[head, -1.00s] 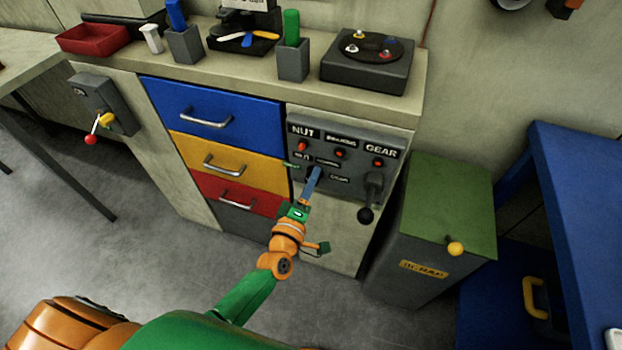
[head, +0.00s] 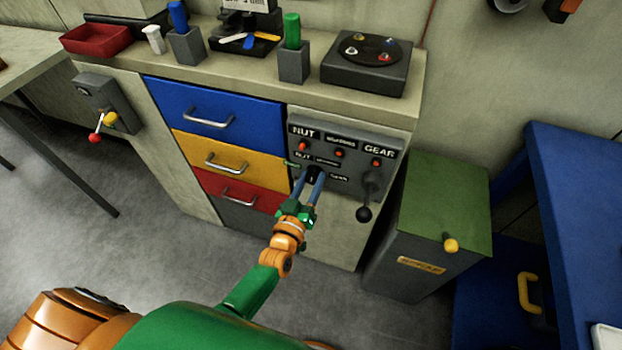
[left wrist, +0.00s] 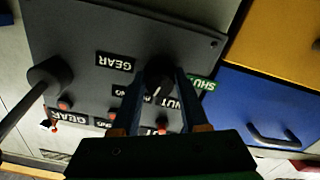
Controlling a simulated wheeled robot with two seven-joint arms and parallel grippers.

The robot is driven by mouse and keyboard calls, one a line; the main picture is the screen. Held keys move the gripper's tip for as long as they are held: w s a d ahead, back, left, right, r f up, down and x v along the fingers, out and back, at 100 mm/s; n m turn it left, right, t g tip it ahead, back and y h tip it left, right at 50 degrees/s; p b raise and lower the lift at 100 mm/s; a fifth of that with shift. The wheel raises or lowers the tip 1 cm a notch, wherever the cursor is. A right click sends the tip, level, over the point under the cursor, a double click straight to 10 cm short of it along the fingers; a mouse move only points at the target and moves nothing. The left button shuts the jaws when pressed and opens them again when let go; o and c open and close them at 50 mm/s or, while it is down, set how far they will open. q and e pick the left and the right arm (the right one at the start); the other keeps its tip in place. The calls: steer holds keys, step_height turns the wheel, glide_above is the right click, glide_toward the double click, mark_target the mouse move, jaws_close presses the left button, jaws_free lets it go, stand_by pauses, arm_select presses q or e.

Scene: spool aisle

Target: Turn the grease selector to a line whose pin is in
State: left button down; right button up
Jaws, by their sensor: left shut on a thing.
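The grease selector is a black knob (head: 314,174) on a grey panel (head: 352,138). My left gripper (head: 312,176) is shut on the knob, one blue finger on each side. The left wrist view shows the knob (left wrist: 158,74) between the fingers, with a white mark toward the printed line names; its exact line is unclear. Around it are a green SHUT label (left wrist: 203,84), NUT, a middle label and a GEAR label (left wrist: 115,62). Above are three red pins: NUT (head: 303,146), middle (head: 339,153) and GEAR (head: 376,163). Their depth is hard to judge. My right gripper is out of view.
A black-ball lever (head: 364,213) hangs at the panel's right. A green-topped grey cabinet (head: 440,205) stands to the right. Blue, yellow and red drawers (head: 228,155) lie left of the panel. The floor at left is clear.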

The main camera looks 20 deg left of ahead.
arm_select(q)
steer(key=shift+f+m, duration=0.15)
steer(key=shift+m, duration=1.35)
steer(key=shift+c, duration=2.1)
jaws_free()
steer(key=s+p, duration=0.1)
steer(key=s, duration=0.6)
steer(key=shift+a, duration=0.15)
steer(key=shift+s, duration=0.1)
